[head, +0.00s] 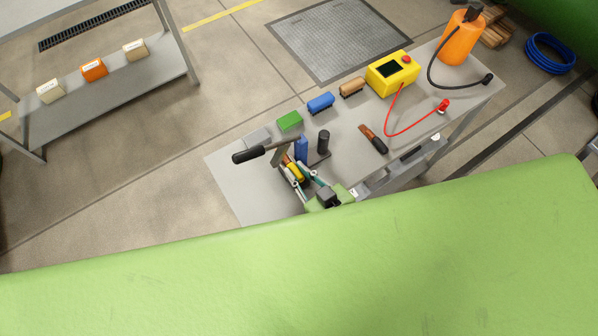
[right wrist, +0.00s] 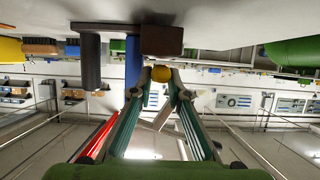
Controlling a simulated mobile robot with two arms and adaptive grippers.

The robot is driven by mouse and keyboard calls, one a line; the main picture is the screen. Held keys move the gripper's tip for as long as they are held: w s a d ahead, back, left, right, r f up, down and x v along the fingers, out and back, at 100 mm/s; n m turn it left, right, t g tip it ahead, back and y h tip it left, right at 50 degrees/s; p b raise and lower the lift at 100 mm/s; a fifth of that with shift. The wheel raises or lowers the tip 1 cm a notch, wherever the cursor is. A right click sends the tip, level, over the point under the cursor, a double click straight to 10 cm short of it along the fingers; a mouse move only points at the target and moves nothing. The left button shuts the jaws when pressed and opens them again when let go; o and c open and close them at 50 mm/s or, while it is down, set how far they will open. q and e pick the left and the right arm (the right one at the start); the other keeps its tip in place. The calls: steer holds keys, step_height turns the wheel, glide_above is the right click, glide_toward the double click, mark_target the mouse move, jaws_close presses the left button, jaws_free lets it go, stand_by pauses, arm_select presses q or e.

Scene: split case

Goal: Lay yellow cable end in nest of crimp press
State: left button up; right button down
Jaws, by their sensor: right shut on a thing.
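My right gripper (head: 295,172) is shut on the yellow cable end (head: 293,167), close beside the crimp press. In the right wrist view the rounded yellow end (right wrist: 160,73) shows between the fingertips (right wrist: 159,82). The crimp press has a blue post (head: 301,149) and a lever with a black handle (head: 248,156). In the right wrist view a dark block (right wrist: 162,40) of the press is just beyond the yellow end, with the blue post (right wrist: 132,65) to its left. The nest is hidden, and I cannot tell whether the end touches it. My left gripper is not in view.
Green (head: 290,121), blue (head: 321,103) and brown (head: 352,87) blocks line the table's far edge. A brown-handled tool (head: 373,139), a yellow box (head: 392,72) and a red cable (head: 408,128) lie farther right.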

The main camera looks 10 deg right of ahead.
steer(key=shift+f+b, duration=0.3)
steer(key=shift+f, duration=0.2)
steer(key=c, duration=1.4)
jaws_free()
steer(key=shift+s, duration=0.1)
steer(key=shift+b+v, duration=0.5)
steer(key=shift+v, duration=2.4)
steer(key=shift+d, duration=0.15)
